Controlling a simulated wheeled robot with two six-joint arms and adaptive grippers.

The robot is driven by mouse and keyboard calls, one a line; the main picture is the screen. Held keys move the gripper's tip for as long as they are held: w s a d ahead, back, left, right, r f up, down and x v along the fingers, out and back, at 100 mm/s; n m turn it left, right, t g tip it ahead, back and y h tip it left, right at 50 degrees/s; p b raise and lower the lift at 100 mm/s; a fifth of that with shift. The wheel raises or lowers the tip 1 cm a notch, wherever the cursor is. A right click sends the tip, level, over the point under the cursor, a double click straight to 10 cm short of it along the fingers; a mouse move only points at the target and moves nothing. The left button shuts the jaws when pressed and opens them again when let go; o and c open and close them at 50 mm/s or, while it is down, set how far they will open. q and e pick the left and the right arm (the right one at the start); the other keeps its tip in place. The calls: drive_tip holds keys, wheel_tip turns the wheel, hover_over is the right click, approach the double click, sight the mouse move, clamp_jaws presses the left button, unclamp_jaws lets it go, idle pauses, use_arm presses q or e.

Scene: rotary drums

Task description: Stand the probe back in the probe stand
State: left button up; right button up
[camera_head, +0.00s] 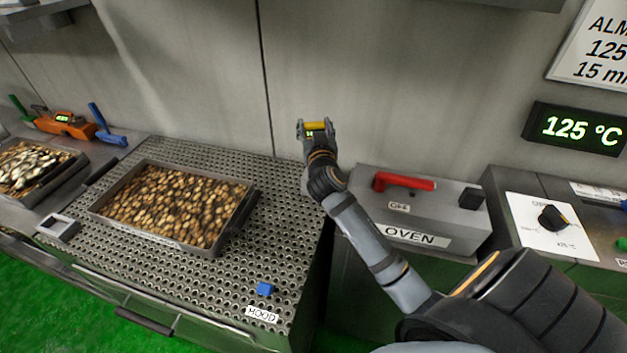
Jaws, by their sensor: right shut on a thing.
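My right gripper (316,132) is shut on the probe (316,125), a yellow piece with a small green display on it. The gripper holds it up in front of the grey back wall, above the far right corner of the perforated top. The rest of the probe is hidden by the gripper. A small grey holder with a square opening (58,228) sits at the left front of the perforated top, well away from the gripper; it may be the probe stand, but I cannot tell for sure. My left gripper is not in view.
A tray of almonds (176,205) lies on the perforated top (290,225). The oven box (425,217) with a red handle (404,182) stands right of my forearm. An orange device (64,122) lies at far left.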

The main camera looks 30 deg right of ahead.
drive_tip(key=f, duration=0.4)
drive_tip(key=shift+s+f, duration=0.25)
drive_tip(key=shift+s, duration=0.05)
drive_tip(key=shift+w+f, duration=0.1)
drive_tip(key=shift+f, duration=0.3)
wheel_tip(320, 180, down, 3)
drive_tip(key=shift+f, duration=0.1)
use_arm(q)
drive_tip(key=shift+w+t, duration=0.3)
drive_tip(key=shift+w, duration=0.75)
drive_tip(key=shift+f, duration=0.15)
use_arm(e)
drive_tip(key=o, duration=0.9)
drive_tip(key=shift+f+b, duration=0.15)
drive_tip(key=shift+b, duration=0.2)
drive_tip(key=shift+c, duration=0.2)
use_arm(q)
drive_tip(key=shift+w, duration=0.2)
use_arm(e)
drive_tip(key=o, duration=0.5)
